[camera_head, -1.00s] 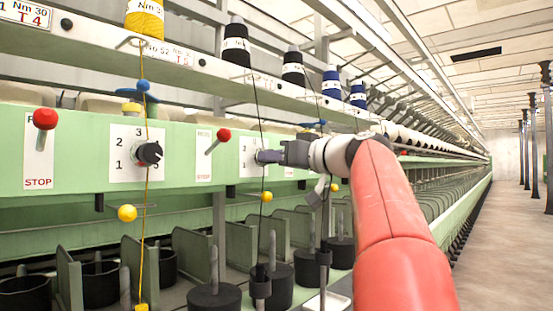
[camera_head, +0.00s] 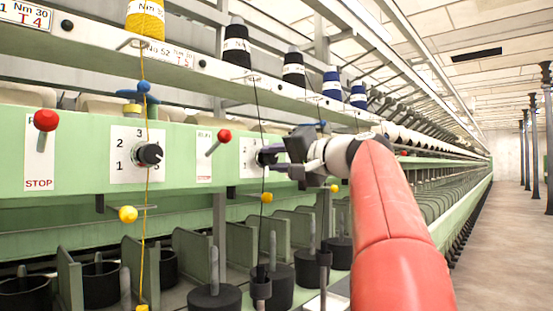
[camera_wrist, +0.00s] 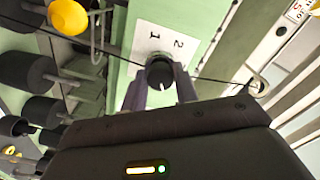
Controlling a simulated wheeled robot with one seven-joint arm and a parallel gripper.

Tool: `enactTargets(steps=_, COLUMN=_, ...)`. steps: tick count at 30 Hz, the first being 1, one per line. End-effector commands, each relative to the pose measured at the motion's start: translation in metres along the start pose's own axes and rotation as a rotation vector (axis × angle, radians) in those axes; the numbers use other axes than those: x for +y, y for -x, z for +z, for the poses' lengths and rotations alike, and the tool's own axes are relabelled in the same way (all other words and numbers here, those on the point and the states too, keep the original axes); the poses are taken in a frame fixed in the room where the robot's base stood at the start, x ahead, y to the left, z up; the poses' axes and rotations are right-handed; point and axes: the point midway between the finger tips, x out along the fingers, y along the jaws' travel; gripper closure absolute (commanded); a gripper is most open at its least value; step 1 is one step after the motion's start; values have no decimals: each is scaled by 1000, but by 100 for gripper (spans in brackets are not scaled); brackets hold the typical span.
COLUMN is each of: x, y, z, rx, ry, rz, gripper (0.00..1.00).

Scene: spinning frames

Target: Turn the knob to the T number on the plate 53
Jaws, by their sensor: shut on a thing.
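My gripper (camera_head: 268,160) is at a black knob (camera_head: 262,156) on the second white dial plate (camera_head: 247,146) from the left. In the wrist view, the fingers of my gripper (camera_wrist: 160,88) are shut on the sides of the black knob (camera_wrist: 160,70). A pale mark shows on the knob's lower edge there. The numbers 1 and 2 show on the white dial plate (camera_wrist: 163,40); its other numbers are hidden. A number plate reading about 52, T 5 (camera_head: 168,53) is on the upper rail. I cannot make out a plate 53. A red-edged plate (camera_wrist: 299,9) is cut off in the wrist view.
Another black knob (camera_head: 150,154) sits on a dial to the left. Red-balled levers (camera_head: 45,120) and (camera_head: 224,136) stick out of the green panel. A dark thread (camera_head: 259,110) passes close to my gripper. The aisle floor (camera_head: 495,250) at right is clear.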

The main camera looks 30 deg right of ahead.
Motion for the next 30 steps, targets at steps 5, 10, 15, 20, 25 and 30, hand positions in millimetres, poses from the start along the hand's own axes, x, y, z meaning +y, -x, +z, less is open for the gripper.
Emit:
enactTargets(steps=5, x=0, y=0, z=0, rx=1, ry=-165, rz=0, gripper=93)
enactTargets(steps=10, x=-1, y=0, z=0, rx=0, ry=-327, rz=-1, gripper=93)
enactTargets(steps=15, x=-1, y=0, z=0, rx=1, ry=-489, rz=0, gripper=93)
enactTargets(steps=20, x=-1, y=0, z=-1, rx=1, ry=-639, rz=0, gripper=93)
enactTargets(steps=25, x=-1, y=0, z=-1, rx=0, ry=-787, rz=0, gripper=93)
enactTargets(steps=30, x=-1, y=0, z=-1, rx=0, ry=-911, rz=0, gripper=93)
